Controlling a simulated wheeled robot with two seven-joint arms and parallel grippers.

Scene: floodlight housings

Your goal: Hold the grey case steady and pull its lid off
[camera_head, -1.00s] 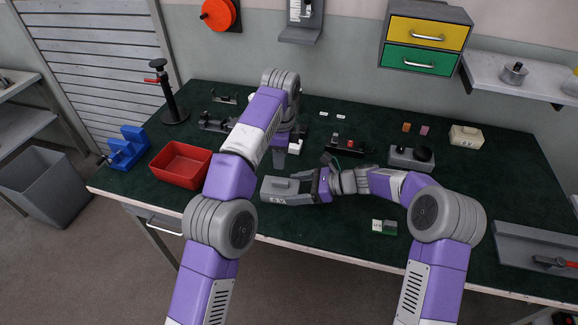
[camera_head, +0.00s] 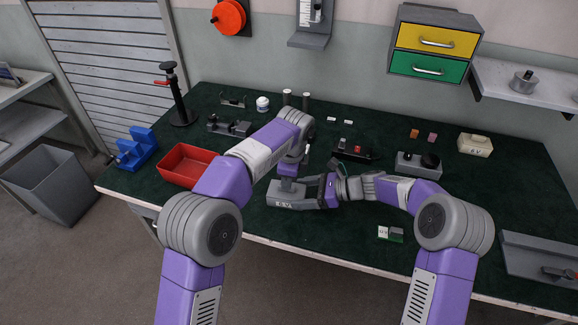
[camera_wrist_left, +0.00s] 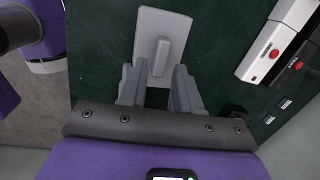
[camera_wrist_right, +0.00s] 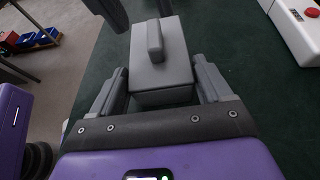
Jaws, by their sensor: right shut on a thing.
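The grey case (camera_head: 284,204) lies near the front edge of the green table top. Its flat lid (camera_wrist_left: 178,25) has a raised bar handle (camera_wrist_left: 160,57), seen from above in the left wrist view. My right gripper (camera_wrist_right: 163,88) is shut on the case from its right end, with the case body (camera_wrist_right: 162,97) between its fingers. My left gripper (camera_wrist_left: 161,72) points down over the lid, open, its fingers spread to either side of the handle's line. I cannot tell how far its fingertips stand above the lid. In the head view, the left arm partly hides the lid.
A red bin (camera_head: 184,166) and a blue holder (camera_head: 135,148) stand at the left of the table. A black device with a red button (camera_head: 356,150) and a grey box with a black knob (camera_head: 418,165) stand behind my right arm. A green-white block (camera_head: 390,234) lies in front.

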